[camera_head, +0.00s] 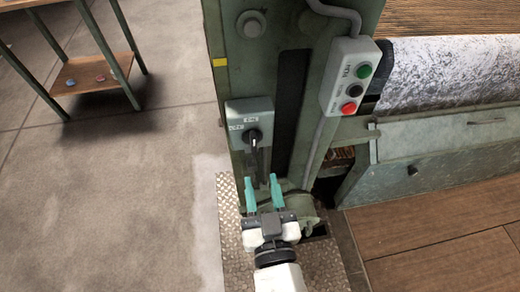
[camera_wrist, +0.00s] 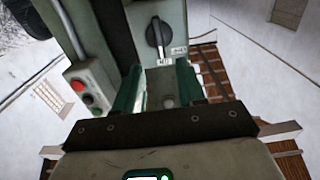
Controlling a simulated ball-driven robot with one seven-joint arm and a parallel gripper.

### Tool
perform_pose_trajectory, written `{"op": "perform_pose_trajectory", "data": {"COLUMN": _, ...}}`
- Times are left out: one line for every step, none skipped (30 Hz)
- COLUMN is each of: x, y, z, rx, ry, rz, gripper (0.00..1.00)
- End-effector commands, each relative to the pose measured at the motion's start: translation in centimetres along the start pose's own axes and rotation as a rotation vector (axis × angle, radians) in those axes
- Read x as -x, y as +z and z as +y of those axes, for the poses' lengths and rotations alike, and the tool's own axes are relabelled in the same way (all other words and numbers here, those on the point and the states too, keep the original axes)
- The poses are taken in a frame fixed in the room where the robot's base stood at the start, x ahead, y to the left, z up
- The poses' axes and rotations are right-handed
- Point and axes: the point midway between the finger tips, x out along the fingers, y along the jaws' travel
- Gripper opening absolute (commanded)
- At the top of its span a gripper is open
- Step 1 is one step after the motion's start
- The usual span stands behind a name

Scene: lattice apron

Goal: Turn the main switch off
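The main switch (camera_head: 250,125) is a grey box on the green machine column, with a black rotary handle (camera_head: 254,135) and small white labels above and left of it. The handle lies roughly vertical. In the wrist view the switch box (camera_wrist: 175,14) appears beyond the fingers, with its black handle (camera_wrist: 157,34) near the top middle. The label lettering is too small to read surely. My gripper (camera_head: 262,181) is open and empty, its two teal fingers below the switch and apart from the handle. In the wrist view the fingers (camera_wrist: 160,72) stand either side of an empty gap.
A grey button box (camera_head: 350,77) with green, black and red buttons hangs on the column to the right. A roller with mottled cloth (camera_head: 445,75) and a green machine frame lie further right. The floor left is clear.

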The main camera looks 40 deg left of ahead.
Motion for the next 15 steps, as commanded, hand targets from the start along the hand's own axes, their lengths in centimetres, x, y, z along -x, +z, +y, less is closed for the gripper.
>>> {"op": "perform_pose_trajectory", "data": {"x": -0.9, "y": -0.2, "z": 0.0, "rx": 0.001, "ry": 0.0, "rz": 0.002, "gripper": 0.39}}
{"op": "perform_pose_trajectory", "data": {"x": -1.5, "y": -0.1, "z": 0.0, "rx": 0.0, "ry": 0.001, "rz": 0.002, "gripper": 0.39}}
{"op": "perform_pose_trajectory", "data": {"x": -2.2, "y": -0.1, "z": 0.0, "rx": 0.0, "ry": 0.001, "rz": 0.001, "gripper": 0.39}}
{"op": "perform_pose_trajectory", "data": {"x": -2.8, "y": -0.1, "z": 0.0, "rx": 0.0, "ry": 0.001, "rz": 0.001, "gripper": 0.39}}
{"op": "perform_pose_trajectory", "data": {"x": -3.3, "y": -0.1, "z": 0.0, "rx": 0.001, "ry": 0.001, "rz": 0.001, "gripper": 0.39}}
{"op": "perform_pose_trajectory", "data": {"x": -4.1, "y": -0.2, "z": 0.0, "rx": 0.001, "ry": 0.001, "rz": 0.001, "gripper": 0.39}}
{"op": "perform_pose_trajectory", "data": {"x": -4.6, "y": -0.1, "z": 0.0, "rx": 0.001, "ry": 0.001, "rz": 0.001, "gripper": 0.39}}
{"op": "perform_pose_trajectory", "data": {"x": -5.1, "y": -0.1, "z": 0.1, "rx": 0.001, "ry": 0.001, "rz": 0.001, "gripper": 0.39}}
{"op": "perform_pose_trajectory", "data": {"x": -5.7, "y": -0.1, "z": 0.1, "rx": 0.001, "ry": 0.001, "rz": 0.0, "gripper": 0.39}}
{"op": "perform_pose_trajectory", "data": {"x": -6.2, "y": -0.1, "z": 0.1, "rx": 0.0, "ry": 0.002, "rz": 0.001, "gripper": 0.39}}
{"op": "perform_pose_trajectory", "data": {"x": -6.6, "y": -0.1, "z": 0.1, "rx": 0.0, "ry": 0.002, "rz": 0.0, "gripper": 0.39}}
{"op": "perform_pose_trajectory", "data": {"x": -7.1, "y": -0.1, "z": 0.1, "rx": 0.0, "ry": 0.002, "rz": 0.0, "gripper": 0.39}}
{"op": "perform_pose_trajectory", "data": {"x": -7.5, "y": 0.0, "z": 0.1, "rx": 0.0, "ry": 0.002, "rz": -0.001, "gripper": 0.39}}
{"op": "perform_pose_trajectory", "data": {"x": -7.8, "y": 0.0, "z": 0.1, "rx": 0.0, "ry": 0.002, "rz": -0.001, "gripper": 0.39}}
{"op": "perform_pose_trajectory", "data": {"x": -8.1, "y": 0.0, "z": 0.1, "rx": 0.0, "ry": 0.003, "rz": -0.001, "gripper": 0.39}}
